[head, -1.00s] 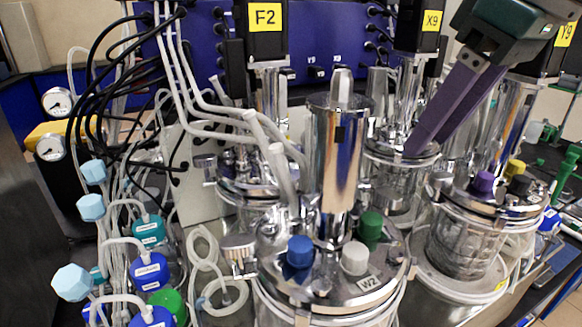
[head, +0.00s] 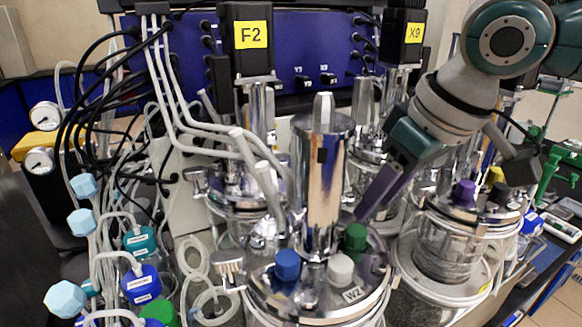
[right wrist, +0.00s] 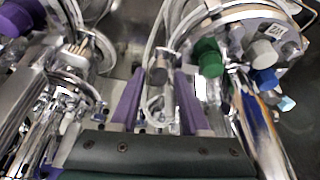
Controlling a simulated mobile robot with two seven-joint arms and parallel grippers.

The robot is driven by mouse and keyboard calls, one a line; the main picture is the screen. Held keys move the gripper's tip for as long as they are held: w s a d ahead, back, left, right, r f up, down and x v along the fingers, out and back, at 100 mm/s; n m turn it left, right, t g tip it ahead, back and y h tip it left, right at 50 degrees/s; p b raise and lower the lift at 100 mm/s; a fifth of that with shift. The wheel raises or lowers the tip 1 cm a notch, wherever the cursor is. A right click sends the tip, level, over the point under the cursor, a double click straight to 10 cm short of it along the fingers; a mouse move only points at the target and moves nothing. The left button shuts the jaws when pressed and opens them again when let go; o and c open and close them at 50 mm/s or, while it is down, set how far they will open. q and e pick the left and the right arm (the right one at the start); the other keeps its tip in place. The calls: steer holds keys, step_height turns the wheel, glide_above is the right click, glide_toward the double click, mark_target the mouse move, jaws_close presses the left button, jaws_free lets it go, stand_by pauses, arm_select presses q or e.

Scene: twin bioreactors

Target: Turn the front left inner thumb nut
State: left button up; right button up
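The front left vessel (head: 318,310) carries a steel lid marked W2 with blue, white and green caps. A thumb nut (head: 228,258) shows at the left of its rim. My right gripper (head: 368,208) points down just right of the green cap. In the right wrist view, a grey cylindrical thumb nut (right wrist: 158,72) beside the W2 lid, likely the inner one, appears between and beyond the purple fingertips of my right gripper (right wrist: 157,75). The fingers are apart and seem empty. In the head view I cannot make out this inner nut. My left gripper is not in view.
The front right vessel (head: 455,235) stands close to my right gripper. A tall steel column (head: 320,170) rises from the W2 lid. Tubes (head: 200,135) and blue-capped bottles (head: 142,285) crowd the left. Rear vessels stand behind, with little free room between them.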

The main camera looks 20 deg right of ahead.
jaws_close()
steer(key=shift+r, duration=0.1)
stand_by(0.3)
steer(key=shift+r+m+p, duration=0.1)
steer(key=shift+m+p, duration=0.3)
steer(key=shift+p, duration=0.25)
steer(key=m+p, duration=0.1)
steer(key=p, duration=0.1)
steer(key=m+h+p, duration=0.1)
steer(key=m+p, duration=0.1)
steer(key=shift+a+r+h, duration=0.1)
steer(key=shift+a+h, duration=0.1)
steer(key=shift+h, duration=0.1)
steer(key=shift+a+m+h+p, duration=0.1)
steer(key=shift+m+h+p, duration=0.3)
steer(key=shift+m+p, duration=0.8)
steer(key=shift+f+m+p, duration=0.2)
steer(key=shift+m+p, duration=0.3)
steer(key=shift+m, duration=0.2)
steer(key=shift+h, duration=0.3)
